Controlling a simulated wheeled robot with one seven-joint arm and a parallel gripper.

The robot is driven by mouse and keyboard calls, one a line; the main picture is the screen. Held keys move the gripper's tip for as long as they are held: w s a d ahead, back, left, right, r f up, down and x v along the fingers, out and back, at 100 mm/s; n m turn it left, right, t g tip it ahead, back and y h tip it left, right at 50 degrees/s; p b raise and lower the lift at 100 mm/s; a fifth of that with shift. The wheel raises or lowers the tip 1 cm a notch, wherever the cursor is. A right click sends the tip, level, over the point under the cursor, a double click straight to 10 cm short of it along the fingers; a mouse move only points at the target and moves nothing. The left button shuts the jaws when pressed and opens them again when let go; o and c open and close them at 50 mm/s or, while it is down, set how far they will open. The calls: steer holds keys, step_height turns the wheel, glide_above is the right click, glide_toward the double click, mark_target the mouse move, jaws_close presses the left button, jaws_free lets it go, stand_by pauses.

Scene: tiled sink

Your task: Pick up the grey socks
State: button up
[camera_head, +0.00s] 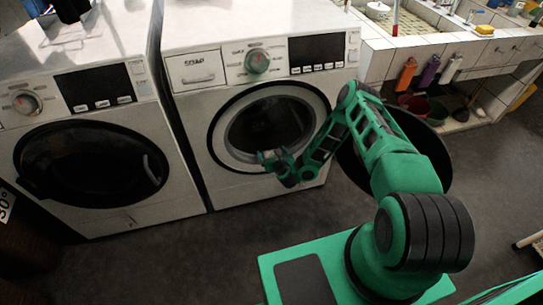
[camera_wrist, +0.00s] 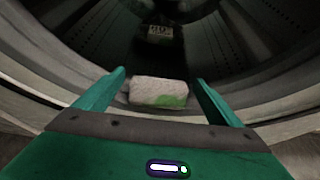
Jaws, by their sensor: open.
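In the wrist view, a pale grey folded bundle (camera_wrist: 158,92) with a green patch at its lower right lies at the mouth of the washing machine drum; it appears to be the grey socks. My gripper (camera_wrist: 161,80) is open, with one green finger left of the bundle and one right of it. I cannot tell whether either finger touches it. In the head view, my gripper (camera_head: 271,156) is at the round opening of the right washing machine (camera_head: 190,125). The bundle cannot be made out there.
The drum (camera_wrist: 235,35) is dark inside, with a small pale label-like patch (camera_wrist: 159,33) deeper in. A ring-shaped rim surrounds the opening. A second washing machine (camera_head: 100,215) with a shut dark door stands left. A tiled sink (camera_head: 420,40) and hanging bottles are at the right.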

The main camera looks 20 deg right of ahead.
steer(key=shift+w+f, duration=0.3)
steer(key=shift+w, duration=0.25)
steer(key=c, duration=1.1)
steer(key=shift+r, duration=0.1)
steer(key=shift+c, duration=0.2)
